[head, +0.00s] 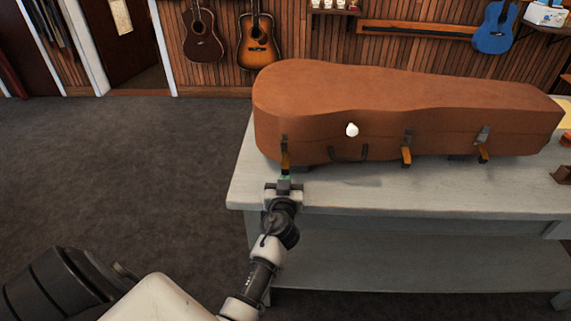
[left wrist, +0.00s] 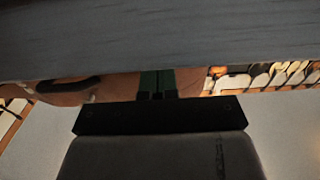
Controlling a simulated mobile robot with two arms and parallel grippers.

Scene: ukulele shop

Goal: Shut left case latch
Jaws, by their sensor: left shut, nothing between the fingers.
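A brown ukulele case (head: 400,95) lies with its lid down on a grey table, its latches along the near side. The left latch (head: 285,152) has a dark upper plate and an orange-brown lever hanging down. The middle latch (head: 406,152) and the right latch (head: 483,143) have levers that stick outward and down. My left gripper (head: 285,179) is shut and empty, just below the left latch lever; I cannot tell whether they touch. In the left wrist view its green fingertips (left wrist: 157,82) are together in front of the brown case (left wrist: 105,88). My right gripper is out of view.
The grey table top (head: 400,190) is clear in front of the case, and its edge is close to my left gripper. A dark handle (head: 348,155) and a small white round thing (head: 352,130) are on the case's near side. Guitars hang on the back wall.

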